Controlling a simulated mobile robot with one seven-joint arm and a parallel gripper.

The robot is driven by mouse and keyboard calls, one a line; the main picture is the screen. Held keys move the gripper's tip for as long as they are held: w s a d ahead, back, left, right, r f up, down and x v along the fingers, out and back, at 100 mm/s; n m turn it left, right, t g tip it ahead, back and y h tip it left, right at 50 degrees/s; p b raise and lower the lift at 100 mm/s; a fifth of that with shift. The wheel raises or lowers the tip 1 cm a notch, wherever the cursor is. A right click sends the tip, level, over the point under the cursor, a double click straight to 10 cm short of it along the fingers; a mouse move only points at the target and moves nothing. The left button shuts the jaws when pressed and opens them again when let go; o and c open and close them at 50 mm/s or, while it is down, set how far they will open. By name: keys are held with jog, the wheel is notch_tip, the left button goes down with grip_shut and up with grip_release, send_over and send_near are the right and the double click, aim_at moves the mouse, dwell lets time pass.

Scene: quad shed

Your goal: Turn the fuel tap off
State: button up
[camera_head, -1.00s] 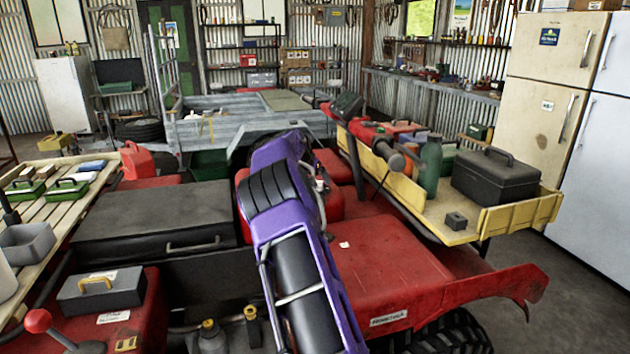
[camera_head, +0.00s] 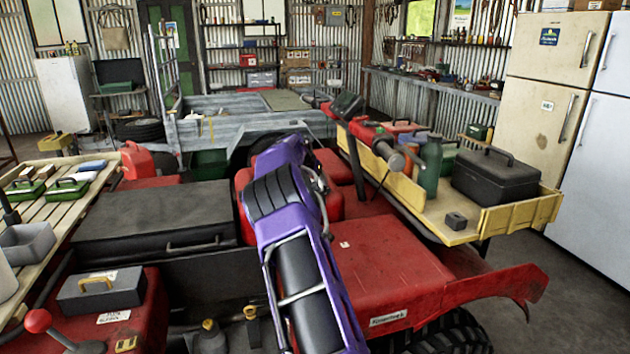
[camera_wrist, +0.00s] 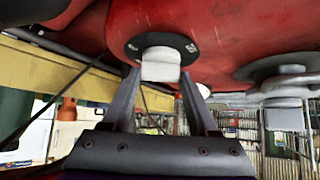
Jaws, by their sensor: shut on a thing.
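In the wrist view the red tank (camera_wrist: 220,30) fills the top. A pale, blocky tap handle (camera_wrist: 160,68) hangs from a dark round plate bolted to its underside. My gripper (camera_wrist: 161,82) has one dark finger on each side of this handle and is shut on it. The fingertips reach up close to the plate. Which way the tap is set cannot be told. In the head view my purple arm hides the gripper and the tap.
A second round grey fitting with a pale block (camera_wrist: 285,88) is to the right of my gripper. A thin dark cable and a yellow rail (camera_wrist: 50,68) are on the left. In the head view a yellow tray (camera_head: 455,225) holds a green bottle (camera_head: 431,165) and a black toolbox (camera_head: 495,178).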

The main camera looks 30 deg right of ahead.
jog(key=shift+n, duration=0.3)
jog(key=n, duration=0.1)
jog(key=n+t+y, duration=0.2)
jog(key=shift+s+d+r, duration=0.1)
jog(key=shift+s+d, duration=0.1)
jog(key=shift+d, duration=0.05)
jog(key=shift+d+n+t+y, duration=0.1)
jog(key=shift+n+t+y, duration=0.4)
jog(key=shift+n+y, duration=1.05)
jog(key=shift+n, duration=0.45)
jog(key=o, duration=1.4)
jog(key=shift+h, duration=0.25)
jog(key=v, duration=1.7)
jog(key=shift+s, duration=0.2)
